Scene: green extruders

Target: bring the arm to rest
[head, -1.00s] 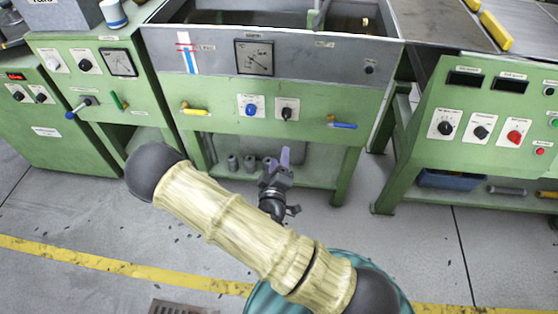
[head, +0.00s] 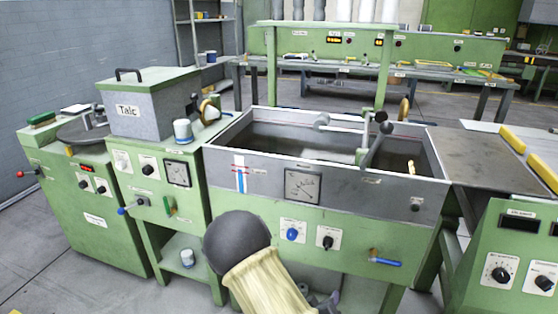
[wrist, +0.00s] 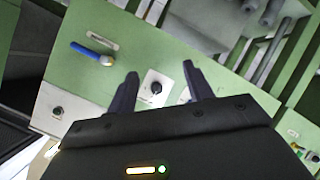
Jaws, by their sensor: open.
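My gripper (wrist: 160,90) shows in the wrist view with its two dark fingers apart and nothing between them. It faces the green front panel (wrist: 75,95) of the extruder, where a black knob on a white plate (wrist: 155,88) shows between the fingertips. I cannot tell how far the fingers are from the panel. In the head view my arm (head: 262,280) is folded at the bottom centre, in front of the extruder with the water trough (head: 290,185).
The trough's front carries a gauge (head: 303,186), a blue knob (head: 292,235) and a blue-handled valve (head: 385,261). A grey Talc box (head: 150,110) stands on the left. A control panel (head: 515,260) is at the right. Grey floor (head: 195,300) shows at the lower left.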

